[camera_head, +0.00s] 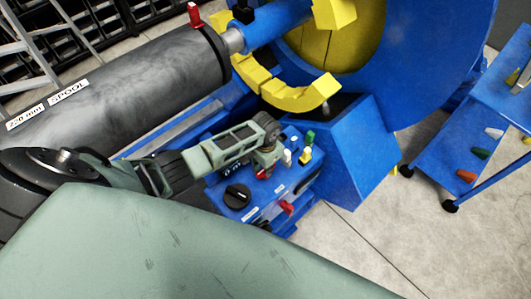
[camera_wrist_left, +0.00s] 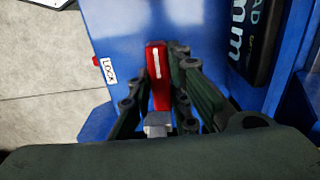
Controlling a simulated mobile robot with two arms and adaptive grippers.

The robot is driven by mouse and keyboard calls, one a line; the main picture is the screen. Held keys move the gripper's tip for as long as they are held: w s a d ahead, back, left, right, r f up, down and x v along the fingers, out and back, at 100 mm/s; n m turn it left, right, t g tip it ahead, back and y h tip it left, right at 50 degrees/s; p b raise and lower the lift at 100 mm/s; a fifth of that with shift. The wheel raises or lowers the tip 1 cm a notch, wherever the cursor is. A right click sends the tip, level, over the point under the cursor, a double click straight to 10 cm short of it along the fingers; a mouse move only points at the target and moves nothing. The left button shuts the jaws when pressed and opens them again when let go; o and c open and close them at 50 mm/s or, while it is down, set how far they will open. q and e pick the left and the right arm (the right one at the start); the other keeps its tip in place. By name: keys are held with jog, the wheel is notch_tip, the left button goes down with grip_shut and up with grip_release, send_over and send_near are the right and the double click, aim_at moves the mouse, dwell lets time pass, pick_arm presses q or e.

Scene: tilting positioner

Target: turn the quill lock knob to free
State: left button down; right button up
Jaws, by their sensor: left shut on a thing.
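The quill lock knob is a red bar knob (camera_wrist_left: 158,76) with a white line along it, on a blue panel (camera_wrist_left: 116,22). The line runs nearly straight up in the left wrist view. My left gripper (camera_head: 266,165) is shut on the knob, one finger on each side. In the head view the gripper covers most of the knob, and only a bit of red (camera_head: 263,173) shows below it. My right gripper is not in view.
The control box (camera_head: 225,209) also carries a black round knob (camera_head: 237,196), white, green and yellow controls, and a red one (camera_head: 287,207) near its front edge. A grey spool (camera_head: 130,85) lies behind my arm. A blue cart (camera_head: 440,160) stands at right.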

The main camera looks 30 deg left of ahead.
pick_arm(q)
jog(key=shift+w+r, duration=0.1)
dwell(0.4)
jog(key=c, duration=1.6)
grip_release()
jog(key=shift+c, duration=0.2)
notch_tip(320, 180, up, 12)
